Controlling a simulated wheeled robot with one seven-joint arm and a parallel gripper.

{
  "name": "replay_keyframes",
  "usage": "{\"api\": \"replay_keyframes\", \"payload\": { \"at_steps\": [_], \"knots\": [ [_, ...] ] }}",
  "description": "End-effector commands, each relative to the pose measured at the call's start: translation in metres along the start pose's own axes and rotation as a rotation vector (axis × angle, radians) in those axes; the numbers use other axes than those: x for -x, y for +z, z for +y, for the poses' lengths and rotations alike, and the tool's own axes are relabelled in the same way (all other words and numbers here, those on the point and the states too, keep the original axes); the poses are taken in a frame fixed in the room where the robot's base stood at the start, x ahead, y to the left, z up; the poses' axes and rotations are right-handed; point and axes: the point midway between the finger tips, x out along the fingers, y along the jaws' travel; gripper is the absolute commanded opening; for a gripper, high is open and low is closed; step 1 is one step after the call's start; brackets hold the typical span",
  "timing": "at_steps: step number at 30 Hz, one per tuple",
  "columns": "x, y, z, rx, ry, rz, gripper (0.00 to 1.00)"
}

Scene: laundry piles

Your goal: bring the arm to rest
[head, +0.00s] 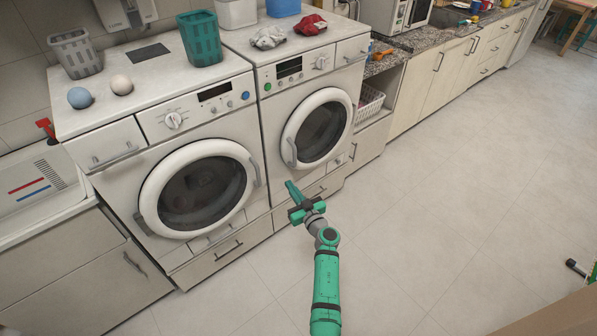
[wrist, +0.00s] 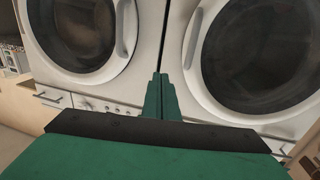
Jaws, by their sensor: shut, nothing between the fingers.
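My green arm reaches forward from the bottom of the head view. My gripper (head: 291,188) is low in front of the two washing machines, near the gap between their fronts. In the wrist view my gripper (wrist: 161,78) shows its two green fingers pressed together, with nothing between them. The left machine (head: 130,138) and the right machine (head: 265,100) both have their round doors closed. From the head view I cannot tell whether the fingertips touch a machine front; the wrist view shows them in front of the seam.
On the machines stand a grey basket (head: 75,53), a teal basket (head: 201,38), two balls, a grey cloth (head: 268,38) and a red cloth (head: 310,24). A white basket (head: 368,103) sits in a shelf right. The tiled floor (head: 440,210) to the right is clear.

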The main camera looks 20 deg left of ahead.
Motion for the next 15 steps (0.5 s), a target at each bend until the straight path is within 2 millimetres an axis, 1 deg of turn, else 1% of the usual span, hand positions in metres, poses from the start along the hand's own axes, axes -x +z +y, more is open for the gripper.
{"api": "replay_keyframes", "payload": {
  "at_steps": [5, 8, 11, 14, 15],
  "knots": [
    [0.001, 0.0, 0.0, 0.0, -0.001, 0.001, 0.0],
    [0.004, 0.002, -0.005, -0.004, 0.003, 0.007, 0.0],
    [0.016, 0.008, -0.017, -0.016, 0.019, 0.028, 0.0],
    [0.036, 0.016, -0.038, -0.035, 0.05, 0.06, 0.0],
    [0.045, 0.018, -0.048, -0.042, 0.064, 0.074, 0.0]
  ]
}}
